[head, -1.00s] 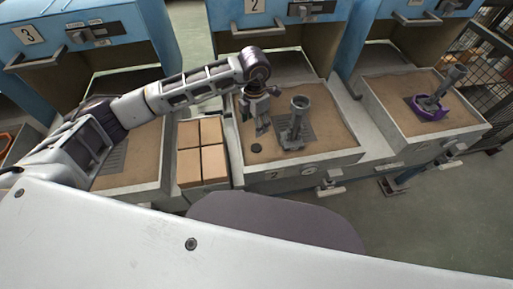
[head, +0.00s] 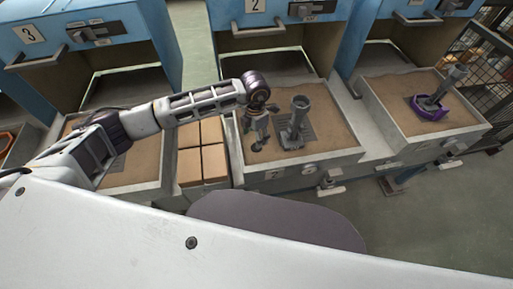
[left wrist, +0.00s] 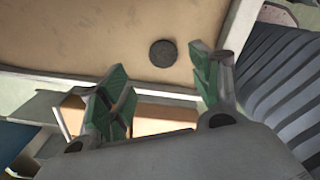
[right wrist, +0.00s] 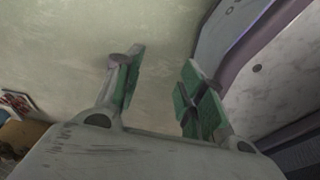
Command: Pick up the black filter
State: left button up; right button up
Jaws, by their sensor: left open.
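The black filter, a small dark round disc (left wrist: 162,53), lies flat on the sand near the tray's edge in the left wrist view. My right gripper (right wrist: 158,82) is open and empty over bare floor in the right wrist view.
A grey metal casting (head: 298,122) stands upright beside my left gripper in the sand tray (head: 340,152). Cardboard boxes (head: 202,162) sit left of that tray. Another tray at right holds a casting in a purple ring (head: 430,110). Blue ovens (head: 85,35) stand behind.

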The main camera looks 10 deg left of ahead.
pick_arm(q)
jog(key=shift+f, duration=0.6)
jog(key=shift+s+f, duration=0.1)
jog(key=shift+f, duration=0.2)
jog(key=f, duration=0.3)
jog(key=shift+s+d+f, duration=0.1)
jog(key=shift+s+f, duration=0.15)
jog(key=shift+f, duration=0.6)
jog(key=shift+c, duration=0.2)
pick_arm(e)
jog(key=shift+s+d+r, duration=0.15)
jog(key=shift+r, duration=0.05)
